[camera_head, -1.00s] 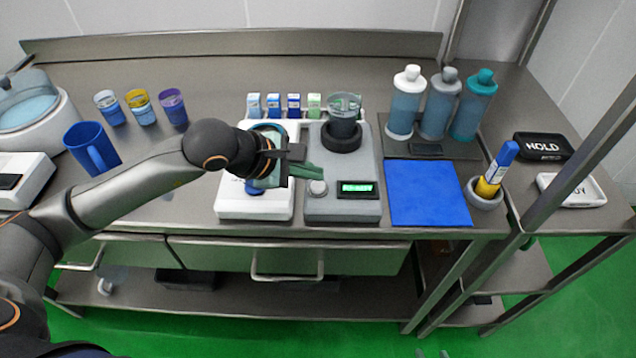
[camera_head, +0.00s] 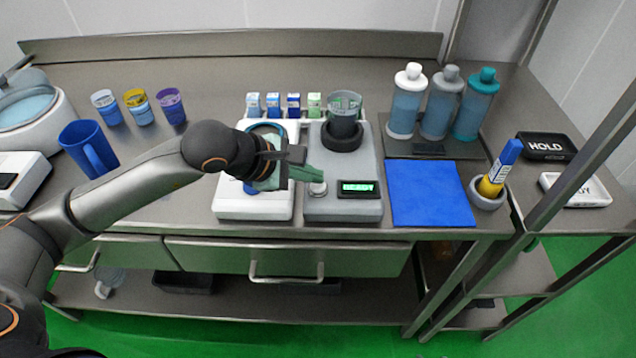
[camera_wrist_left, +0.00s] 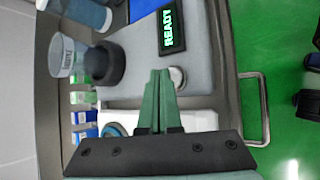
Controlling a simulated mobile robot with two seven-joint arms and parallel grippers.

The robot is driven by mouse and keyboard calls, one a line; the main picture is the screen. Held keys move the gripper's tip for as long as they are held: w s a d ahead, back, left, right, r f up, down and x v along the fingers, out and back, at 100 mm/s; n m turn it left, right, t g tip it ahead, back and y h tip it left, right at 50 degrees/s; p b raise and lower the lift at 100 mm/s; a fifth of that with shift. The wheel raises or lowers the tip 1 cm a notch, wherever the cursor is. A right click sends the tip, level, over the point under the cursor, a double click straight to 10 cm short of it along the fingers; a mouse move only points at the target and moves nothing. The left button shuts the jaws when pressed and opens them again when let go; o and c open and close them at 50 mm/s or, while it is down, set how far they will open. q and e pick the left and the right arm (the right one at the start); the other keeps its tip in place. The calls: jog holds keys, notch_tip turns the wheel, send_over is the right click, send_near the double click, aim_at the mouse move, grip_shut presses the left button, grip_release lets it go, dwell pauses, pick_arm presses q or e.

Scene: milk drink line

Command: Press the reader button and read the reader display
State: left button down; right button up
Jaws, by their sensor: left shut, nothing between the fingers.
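The grey reader (camera_head: 367,160) stands on the steel table. The round light-grey reader button (camera_head: 317,188) is left of the display and also shows in the left wrist view (camera_wrist_left: 178,77). My left gripper (camera_head: 318,175) has green fingers, shut and empty. Its tips are right by the button; I cannot tell if they touch it. My right gripper is not in view.
A white device (camera_head: 232,207) stands left of the reader, partly under my gripper. A blue mat (camera_head: 430,193) lies to the right, with a marker (camera_head: 498,168) in a grey holder. Several bottles (camera_head: 406,103) stand behind it. A blue mug (camera_head: 88,148) is at the left.

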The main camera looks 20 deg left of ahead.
aim_at(311, 189)
pick_arm(q)
jog(key=shift+f+b, duration=0.4)
jog(key=shift+b, duration=0.05)
dwell(0.3)
jog(key=shift+r, duration=0.15)
jog(key=shift+r+p, duration=0.4)
jog(key=shift+r, duration=0.35)
jog(key=shift+r, duration=0.1)
jog(key=shift+r+p, duration=1.35)
jog(key=shift+r, duration=1.1)
jog(key=shift+f, duration=0.1)
